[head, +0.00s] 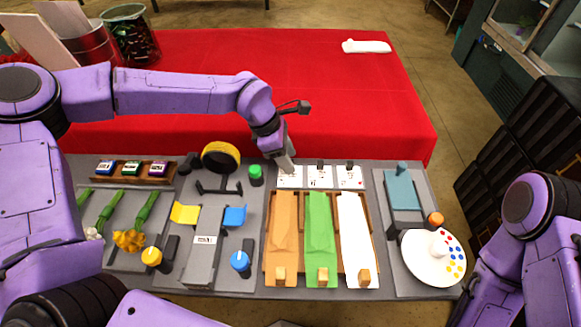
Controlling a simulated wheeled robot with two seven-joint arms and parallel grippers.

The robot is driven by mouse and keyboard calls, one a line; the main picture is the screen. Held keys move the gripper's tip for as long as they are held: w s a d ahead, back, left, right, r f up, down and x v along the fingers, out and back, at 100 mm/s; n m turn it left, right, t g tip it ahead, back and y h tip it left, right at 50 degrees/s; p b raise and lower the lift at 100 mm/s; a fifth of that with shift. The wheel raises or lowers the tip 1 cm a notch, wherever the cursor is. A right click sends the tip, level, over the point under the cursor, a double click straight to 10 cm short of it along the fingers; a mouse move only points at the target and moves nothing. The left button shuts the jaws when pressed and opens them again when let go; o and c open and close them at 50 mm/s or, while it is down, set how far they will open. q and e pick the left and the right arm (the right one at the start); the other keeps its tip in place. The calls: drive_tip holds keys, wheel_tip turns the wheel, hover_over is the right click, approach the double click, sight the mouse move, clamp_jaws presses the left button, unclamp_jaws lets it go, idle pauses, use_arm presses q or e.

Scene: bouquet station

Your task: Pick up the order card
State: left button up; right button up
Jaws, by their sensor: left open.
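Three white cards with small dark and red marks lie in a row at the back of the middle panel: a left card (289,180), a middle card (320,180) and a right card (350,181). I cannot tell from the print which is the order card. My left gripper (287,165) points down at the left card, with its fingers open and partly covering it. I cannot tell whether the fingers touch the card. My right arm stands at the right edge, and its gripper is out of the picture.
Orange (283,228), green (319,225) and white (354,230) wraps lie in front of the cards. A green knob (255,172) and a yellow-black ring (221,156) stand left of the gripper. A round white palette (420,265) is at right. The red cloth (350,100) behind is mostly clear.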

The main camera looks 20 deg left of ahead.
use_arm(q)
drive_tip(key=shift+d+f, duration=0.15)
drive_tip(key=shift+f, duration=0.1)
clamp_jaws()
